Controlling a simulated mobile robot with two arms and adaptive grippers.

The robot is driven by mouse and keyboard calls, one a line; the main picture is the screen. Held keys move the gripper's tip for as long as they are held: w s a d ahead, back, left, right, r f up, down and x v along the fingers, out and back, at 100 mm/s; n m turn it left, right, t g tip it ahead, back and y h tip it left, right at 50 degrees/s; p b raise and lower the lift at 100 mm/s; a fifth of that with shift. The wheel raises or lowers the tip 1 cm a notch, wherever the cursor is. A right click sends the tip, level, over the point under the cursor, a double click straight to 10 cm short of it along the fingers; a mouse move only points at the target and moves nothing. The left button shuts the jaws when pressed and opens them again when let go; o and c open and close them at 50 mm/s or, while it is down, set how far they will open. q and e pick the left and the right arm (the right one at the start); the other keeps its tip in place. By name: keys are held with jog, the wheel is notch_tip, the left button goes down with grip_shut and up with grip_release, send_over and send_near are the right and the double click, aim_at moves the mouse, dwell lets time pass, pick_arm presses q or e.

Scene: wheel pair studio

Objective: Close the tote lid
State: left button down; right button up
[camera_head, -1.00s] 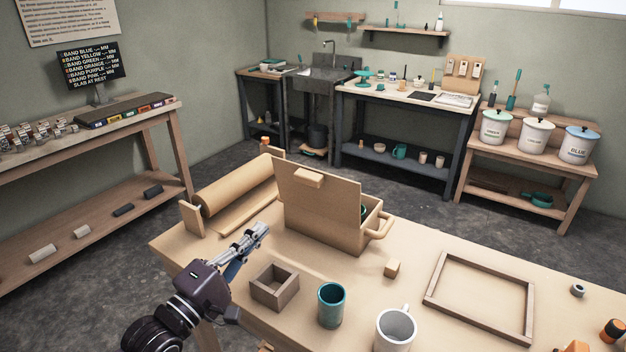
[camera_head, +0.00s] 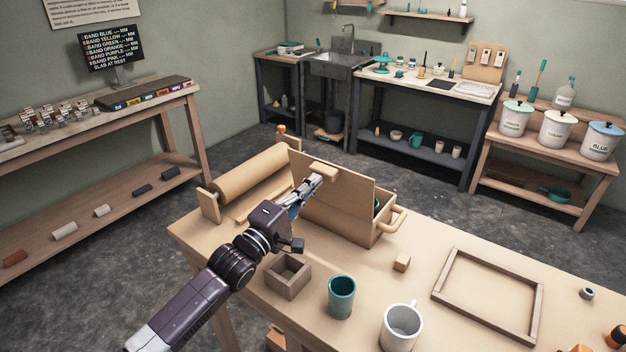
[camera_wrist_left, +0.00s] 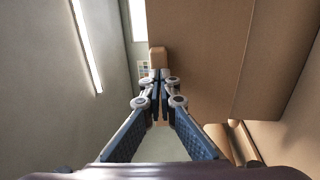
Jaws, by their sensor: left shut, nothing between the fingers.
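The tote (camera_head: 384,234) is a tan box with a side handle, standing on the wooden table. Its lid (camera_head: 340,205) is raised about upright, its broad face toward me, with a small block handle (camera_head: 324,170) near the top edge. My left gripper (camera_head: 316,181) is shut and empty, with its fingertips at the lid's upper left, close to the block handle. In the left wrist view the shut fingertips (camera_wrist_left: 160,75) lie just below the handle block (camera_wrist_left: 157,57), beside the lid face (camera_wrist_left: 205,60). I cannot tell whether they touch. My right gripper is not in view.
A roller (camera_head: 252,172) stands left of the tote. In front are a small open wooden box (camera_head: 288,290), a teal cup (camera_head: 341,297), a white mug (camera_head: 401,328) and a small block (camera_head: 402,262). A wooden frame (camera_head: 440,292) lies to the right.

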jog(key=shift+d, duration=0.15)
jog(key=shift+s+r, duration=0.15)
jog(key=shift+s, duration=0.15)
